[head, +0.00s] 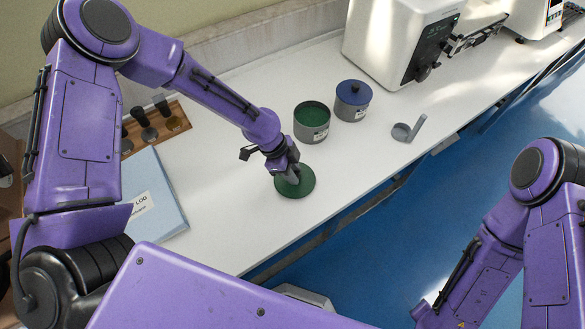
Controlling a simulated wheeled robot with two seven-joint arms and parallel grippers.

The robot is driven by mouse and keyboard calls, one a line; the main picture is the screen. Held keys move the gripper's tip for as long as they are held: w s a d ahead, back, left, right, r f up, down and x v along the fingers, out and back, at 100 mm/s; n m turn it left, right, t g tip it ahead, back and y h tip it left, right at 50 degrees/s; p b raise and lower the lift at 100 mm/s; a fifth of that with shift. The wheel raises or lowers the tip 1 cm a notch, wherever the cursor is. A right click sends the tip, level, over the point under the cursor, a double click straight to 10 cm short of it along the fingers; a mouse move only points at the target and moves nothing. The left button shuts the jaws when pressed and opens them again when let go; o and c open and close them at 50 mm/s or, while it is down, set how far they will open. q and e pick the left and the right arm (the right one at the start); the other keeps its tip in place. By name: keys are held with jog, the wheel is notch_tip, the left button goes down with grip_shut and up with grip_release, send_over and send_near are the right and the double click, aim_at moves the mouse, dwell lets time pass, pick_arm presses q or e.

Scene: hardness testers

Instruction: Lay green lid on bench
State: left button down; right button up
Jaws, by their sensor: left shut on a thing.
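The green lid (303,188) is a flat dark green disc at or just above the white bench (232,217), near its front edge. My left gripper (288,178) points down over the lid and is shut on it; the fingertips partly hide the lid's middle. I cannot tell whether the lid touches the bench. A grey canister (313,128) with a green inside stands uncovered behind the lid. My right arm shows at the lower right, but its gripper is out of view.
A grey canister with a blue lid (353,93) stands to the right of the open one. A small grey holder (402,132) lies further right. A white tester (385,45) stands behind. A blue log binder (160,205) and a wooden rack (160,125) are at left.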

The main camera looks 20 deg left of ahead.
pick_arm(q)
jog(key=shift+f, duration=0.1)
jog(key=shift+f, duration=0.15)
jog(key=c, duration=0.9)
grip_release()
jog(key=shift+r, duration=0.25)
jog(key=shift+a+r, duration=0.15)
jog(key=shift+r, duration=0.15)
jog(key=b+v, duration=0.1)
jog(key=v, duration=1)
jog(key=shift+r+b, duration=0.15)
jog(key=shift+b, duration=0.15)
